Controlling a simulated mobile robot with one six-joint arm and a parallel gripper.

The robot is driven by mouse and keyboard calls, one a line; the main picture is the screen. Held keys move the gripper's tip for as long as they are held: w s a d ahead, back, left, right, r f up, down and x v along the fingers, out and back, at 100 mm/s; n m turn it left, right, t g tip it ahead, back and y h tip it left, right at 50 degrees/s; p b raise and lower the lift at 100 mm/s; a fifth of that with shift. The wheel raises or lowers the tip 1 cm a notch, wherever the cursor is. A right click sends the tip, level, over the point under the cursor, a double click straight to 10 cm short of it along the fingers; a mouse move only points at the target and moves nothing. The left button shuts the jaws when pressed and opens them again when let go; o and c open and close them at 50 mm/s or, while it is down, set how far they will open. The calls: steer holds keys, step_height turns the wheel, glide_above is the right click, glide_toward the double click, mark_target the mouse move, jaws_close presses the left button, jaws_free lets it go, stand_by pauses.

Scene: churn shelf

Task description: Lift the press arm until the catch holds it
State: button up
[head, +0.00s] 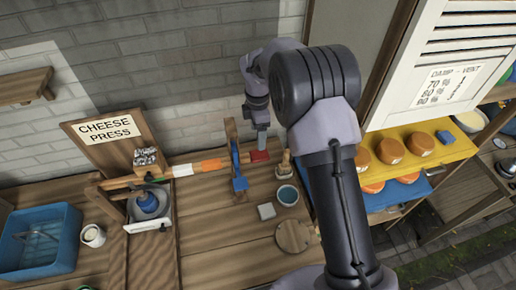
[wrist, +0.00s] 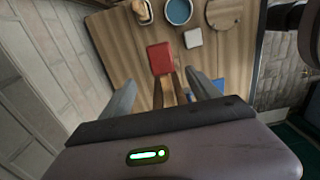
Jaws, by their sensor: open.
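The press arm (head: 208,166) is a wooden bar with white and orange bands. It runs from the cheese press (head: 147,203) on the left, past a wooden post, to a red end (head: 259,156). A blue catch (head: 239,183) sits on the post. My gripper (head: 263,146) points down at the red end. In the wrist view my gripper (wrist: 163,88) is open, one finger on each side of the bar just behind the red end (wrist: 161,58). I cannot tell whether the fingers touch it. Blue, probably the catch (wrist: 218,85), shows partly hidden by the right finger.
A blue cup (head: 287,195), a small grey block (head: 266,211) and a round wooden board (head: 294,236) lie right of the post. A blue tub (head: 40,243) and a mug (head: 92,235) are at left. A yellow shelf (head: 425,150) with cheeses stands at right.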

glide_above(259, 154)
steer(key=f, duration=0.4)
steer(key=shift+s+d+f, duration=0.15)
steer(key=shift+s+d, duration=0.1)
steer(key=shift+d, duration=0.1)
steer(key=f, duration=0.4)
steer(key=shift+w+a+f, duration=0.2)
steer(key=shift+a+f, duration=0.05)
steer(key=shift+a, duration=0.1)
steer(key=shift+d+f, duration=0.15)
steer(key=shift+f, duration=0.2)
jaws_close()
